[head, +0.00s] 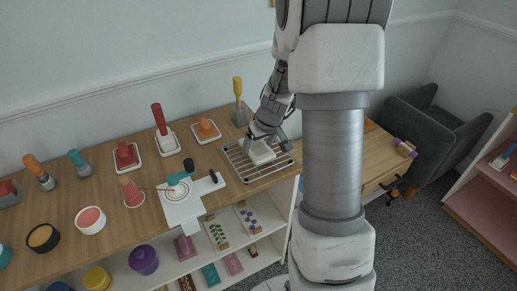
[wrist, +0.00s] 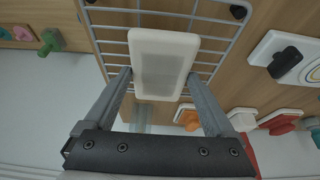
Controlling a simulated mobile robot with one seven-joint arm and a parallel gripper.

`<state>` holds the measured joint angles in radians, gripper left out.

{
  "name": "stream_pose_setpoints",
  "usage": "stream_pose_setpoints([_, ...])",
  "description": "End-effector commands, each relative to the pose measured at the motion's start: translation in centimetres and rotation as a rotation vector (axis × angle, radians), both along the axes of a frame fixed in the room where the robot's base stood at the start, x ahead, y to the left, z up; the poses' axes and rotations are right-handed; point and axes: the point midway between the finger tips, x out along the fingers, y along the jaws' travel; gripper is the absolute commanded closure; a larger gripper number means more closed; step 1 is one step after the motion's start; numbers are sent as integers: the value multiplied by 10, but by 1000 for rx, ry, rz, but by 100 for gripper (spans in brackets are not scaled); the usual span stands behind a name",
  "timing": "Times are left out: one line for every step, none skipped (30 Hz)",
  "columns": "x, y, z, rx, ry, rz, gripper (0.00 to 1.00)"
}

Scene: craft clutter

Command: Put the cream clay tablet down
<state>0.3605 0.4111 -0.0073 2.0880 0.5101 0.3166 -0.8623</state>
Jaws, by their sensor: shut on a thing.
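The cream clay tablet (head: 261,153) is a pale flat block with rounded edges. In the wrist view the tablet (wrist: 163,55) lies between the two fingertips of my gripper (wrist: 158,77), which is shut on it. In the head view my gripper (head: 265,140) is over the wire rack (head: 245,173) on the wooden counter, with the tablet above the rack's bars. The rack's bars also show behind the tablet in the wrist view (wrist: 112,47). I cannot tell whether the tablet touches the rack.
Left of the rack stands a white device with a round plate (head: 180,203). Behind it are an orange stamp on a white tile (head: 206,130) and a yellow-handled tool in a grey holder (head: 239,104). Several pots and tools fill the counter's left; the rack's visible bars are free.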

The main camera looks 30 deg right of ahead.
Motion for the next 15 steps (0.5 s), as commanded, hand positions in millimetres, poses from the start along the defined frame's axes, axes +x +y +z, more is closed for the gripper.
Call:
stream_pose_setpoints([0,0,-10,1,0,-3,81])
stream_pose_setpoints([0,0,-12,1,0,-2,81])
stream_pose_setpoints([0,0,-13,0,-1,-1,81])
stream_pose_setpoints([0,0,-13,-1,-1,0,81])
stream_pose_setpoints([0,0,-12,-1,-1,0,81])
stream_pose_setpoints([0,0,-12,-1,-2,0,81])
stream_pose_setpoints([0,0,-11,-1,-2,0,81])
stream_pose_setpoints([0,0,-11,-1,-2,0,81])
stream_pose_setpoints([0,0,-11,-1,-2,0,81])
stream_pose_setpoints([0,0,-12,-1,-2,0,81])
stream_pose_setpoints([0,0,-13,-1,-2,0,81])
stream_pose_setpoints([0,0,-14,-1,-2,0,81])
stream_pose_setpoints([0,0,-15,0,-2,-1,81])
stream_pose_setpoints([0,0,-16,0,-2,-1,81])
stream_pose_setpoints([0,0,-15,-1,-1,-1,5])
